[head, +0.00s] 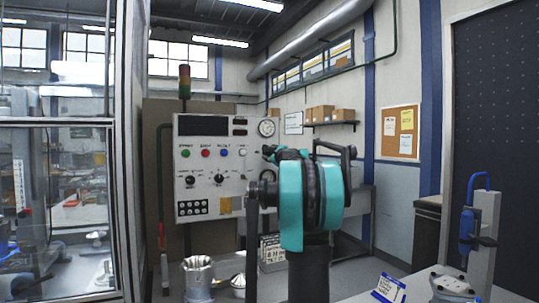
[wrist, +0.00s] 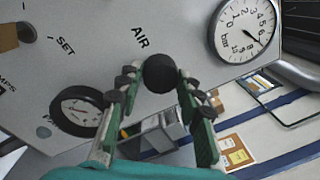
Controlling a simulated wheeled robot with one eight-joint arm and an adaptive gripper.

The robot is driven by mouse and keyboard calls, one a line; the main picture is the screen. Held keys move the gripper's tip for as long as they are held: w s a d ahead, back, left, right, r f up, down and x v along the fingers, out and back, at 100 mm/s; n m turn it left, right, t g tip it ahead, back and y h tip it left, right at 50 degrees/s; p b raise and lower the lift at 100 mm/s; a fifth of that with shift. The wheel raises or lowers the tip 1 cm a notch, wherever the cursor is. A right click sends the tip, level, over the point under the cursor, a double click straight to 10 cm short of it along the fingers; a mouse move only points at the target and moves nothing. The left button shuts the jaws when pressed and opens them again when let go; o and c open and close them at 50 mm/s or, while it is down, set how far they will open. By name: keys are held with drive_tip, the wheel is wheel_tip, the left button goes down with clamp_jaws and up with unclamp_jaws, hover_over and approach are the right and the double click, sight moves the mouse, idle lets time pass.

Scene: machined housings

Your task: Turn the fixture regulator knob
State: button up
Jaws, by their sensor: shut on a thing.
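The regulator knob shows as a round black knob (wrist: 160,73) beside the word AIR in the wrist view. My gripper (wrist: 158,84) is closed around it, with one green-padded finger on each side. In the head view my gripper (head: 269,152) reaches the right part of the light grey control panel (head: 200,150), just below the pressure gauge (head: 267,127), and the knob cannot be made out there. The gauge also fills the upper right of the wrist view (wrist: 243,30), marked in bar, with its needle toward the lower right.
The panel carries a row of coloured buttons (head: 205,153) and a pointer knob (head: 219,179). A dark-rimmed dial (wrist: 80,110) is at lower left in the wrist view. A glazed enclosure (head: 125,150) stands left; a metal part (head: 198,278) sits below the panel.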

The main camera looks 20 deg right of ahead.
drive_tip(key=o, duration=1.2)
drive_tip(key=shift+c, duration=0.2)
drive_tip(key=shift+s, duration=0.1)
drive_tip(key=s, duration=1.2)
drive_tip(key=shift+f, duration=0.45)
drive_tip(key=shift+w, duration=0.1)
